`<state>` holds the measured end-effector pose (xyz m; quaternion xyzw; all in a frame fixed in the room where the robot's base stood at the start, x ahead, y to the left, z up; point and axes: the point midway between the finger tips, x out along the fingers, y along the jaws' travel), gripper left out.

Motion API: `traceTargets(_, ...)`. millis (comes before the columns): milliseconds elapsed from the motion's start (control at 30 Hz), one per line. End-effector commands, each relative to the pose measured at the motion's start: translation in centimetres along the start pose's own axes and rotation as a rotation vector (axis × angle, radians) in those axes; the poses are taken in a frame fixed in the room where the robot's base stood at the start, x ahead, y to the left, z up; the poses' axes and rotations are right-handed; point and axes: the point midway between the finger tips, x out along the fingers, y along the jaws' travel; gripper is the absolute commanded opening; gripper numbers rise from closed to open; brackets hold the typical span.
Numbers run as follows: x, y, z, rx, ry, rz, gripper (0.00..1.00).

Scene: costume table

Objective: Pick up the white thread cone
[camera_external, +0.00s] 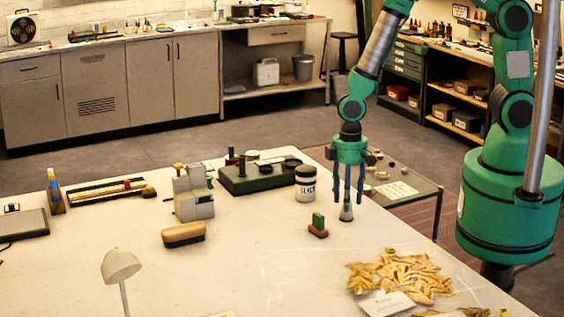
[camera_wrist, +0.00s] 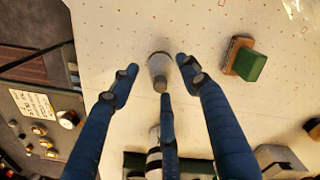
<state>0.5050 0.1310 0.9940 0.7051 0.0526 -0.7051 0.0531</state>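The white thread cone (camera_external: 346,212) stands upright on the pale table, near its far right edge. In the wrist view the cone (camera_wrist: 158,65) is whitish with a grey-brown tip toward the camera. My three-fingered gripper (camera_external: 348,192) points straight down just above the cone. In the wrist view my gripper (camera_wrist: 157,80) has its blue fingers spread, with the cone between and slightly beyond the tips. A gap shows between the cone and the two outer fingers. Whether the middle finger touches the cone's tip cannot be told.
A green-topped wooden block (camera_external: 318,224) stands close to the left of the cone. A white labelled jar (camera_external: 305,184) is behind it. A heap of tan pieces (camera_external: 405,276) lies in front. The table's right edge is close by.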

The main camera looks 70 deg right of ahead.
Motion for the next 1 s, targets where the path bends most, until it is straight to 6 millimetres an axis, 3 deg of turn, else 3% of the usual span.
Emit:
traceTargets(33, 0.0, 0.0, 0.0, 0.0, 0.0, 0.0, 0.38)
traceTargets(233, 0.0, 0.0, 0.0, 0.0, 0.0, 0.0, 0.0)
traceTargets(733, -0.3, 0.0, 0.0, 0.0, 0.0, 0.0, 0.0)
traceTargets(1000, -2.4, 0.0, -0.1, 0.0, 0.003, -0.001, 0.0)
